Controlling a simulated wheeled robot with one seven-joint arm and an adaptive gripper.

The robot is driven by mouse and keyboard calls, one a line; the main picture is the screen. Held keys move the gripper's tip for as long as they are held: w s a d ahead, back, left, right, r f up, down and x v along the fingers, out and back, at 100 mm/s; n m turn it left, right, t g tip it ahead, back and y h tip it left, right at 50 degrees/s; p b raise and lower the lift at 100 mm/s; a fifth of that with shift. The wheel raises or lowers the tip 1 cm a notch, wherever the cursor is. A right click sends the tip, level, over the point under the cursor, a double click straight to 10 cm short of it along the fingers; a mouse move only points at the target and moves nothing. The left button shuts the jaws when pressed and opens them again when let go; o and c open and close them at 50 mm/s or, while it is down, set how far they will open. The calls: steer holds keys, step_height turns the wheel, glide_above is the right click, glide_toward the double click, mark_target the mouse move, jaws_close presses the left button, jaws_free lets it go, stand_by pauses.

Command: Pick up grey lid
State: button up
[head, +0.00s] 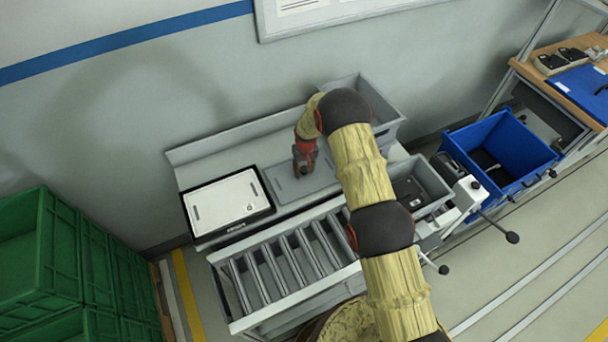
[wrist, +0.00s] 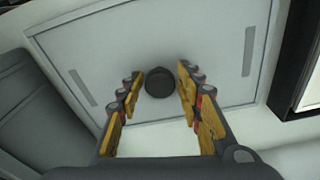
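The grey lid (head: 291,187) lies flat on the light bench behind the roller conveyor in the head view. It also fills much of the wrist view (wrist: 200,42), with a slot near each short side and a round dark knob (wrist: 160,82) in its middle. My gripper (head: 304,172) is over the lid, pointing down. In the wrist view my gripper (wrist: 160,80) is open, with one yellow-padded finger on each side of the knob. A gap shows between each finger and the knob. The exact height of the fingertips over the lid is hard to tell.
A black-rimmed box with a white top (head: 226,201) stands close left of the lid. A grey bin (head: 385,128) is at the right end of the bench, partly behind my arm. Another grey bin (head: 437,184), a blue crate (head: 507,180) and green crates (head: 60,262) stand around.

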jaws_close()
steer(key=shift+r, duration=0.1)
stand_by(0.4)
